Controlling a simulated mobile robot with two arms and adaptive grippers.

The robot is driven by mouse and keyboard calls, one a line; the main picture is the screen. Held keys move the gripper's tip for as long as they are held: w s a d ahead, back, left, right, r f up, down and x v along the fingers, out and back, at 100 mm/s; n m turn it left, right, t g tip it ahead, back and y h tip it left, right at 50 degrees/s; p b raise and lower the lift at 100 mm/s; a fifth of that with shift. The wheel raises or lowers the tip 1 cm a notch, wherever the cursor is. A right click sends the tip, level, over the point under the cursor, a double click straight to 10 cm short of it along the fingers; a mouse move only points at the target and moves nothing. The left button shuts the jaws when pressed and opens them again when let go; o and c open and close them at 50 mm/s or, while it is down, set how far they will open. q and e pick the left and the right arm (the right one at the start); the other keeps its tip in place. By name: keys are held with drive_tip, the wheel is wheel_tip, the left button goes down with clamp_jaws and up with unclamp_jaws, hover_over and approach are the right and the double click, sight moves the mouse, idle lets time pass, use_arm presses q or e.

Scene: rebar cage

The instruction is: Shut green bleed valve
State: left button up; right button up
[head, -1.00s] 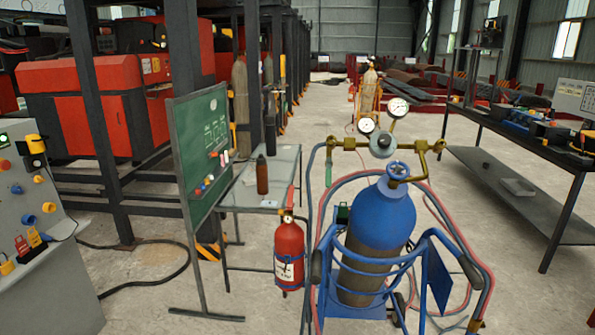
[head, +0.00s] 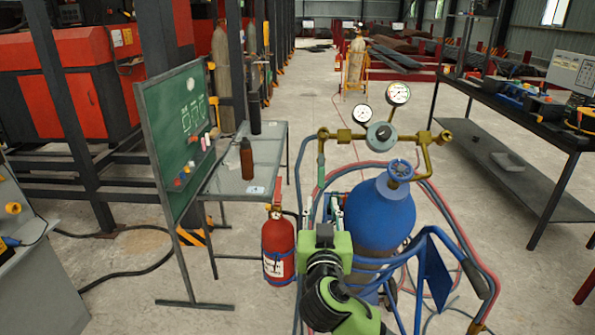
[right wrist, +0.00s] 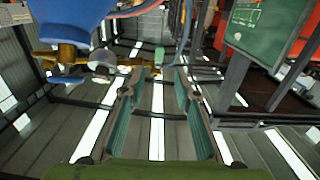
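The green bleed valve (head: 321,161) is a small green upright piece hanging below the left end of the brass regulator pipe (head: 345,135) in the head view. In the right wrist view a small green piece (right wrist: 159,54) shows beyond the fingertips, and it looks like the same valve. My right gripper (head: 320,208) is below the valve, in front of the blue cylinder's left side, and does not touch the valve. In the right wrist view its two fingers (right wrist: 161,82) are wide apart with nothing between them. My left gripper is not in view.
The blue gas cylinder (head: 380,218) stands in a blue cart with red and blue hoses around it. A red fire extinguisher (head: 278,248) stands close to the left of my right arm. A chalkboard (head: 180,135) and a metal table (head: 235,178) are further left. A workbench (head: 520,120) is at right.

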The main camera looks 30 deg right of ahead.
sight(321, 178)
drive_tip(key=p+x, duration=0.1)
drive_tip(key=x, duration=0.3)
drive_tip(key=p+x, duration=0.1)
drive_tip(key=x, duration=0.3)
drive_tip(key=p+x, duration=0.1)
drive_tip(key=x, duration=0.3)
drive_tip(key=shift+d+r+p, duration=0.1)
drive_tip(key=shift+r+p, duration=0.2)
drive_tip(key=shift+p, duration=0.05)
drive_tip(key=shift+w+d+f, duration=0.1)
drive_tip(key=shift+w+d, duration=0.3)
drive_tip(key=shift+w, duration=0.2)
clamp_jaws()
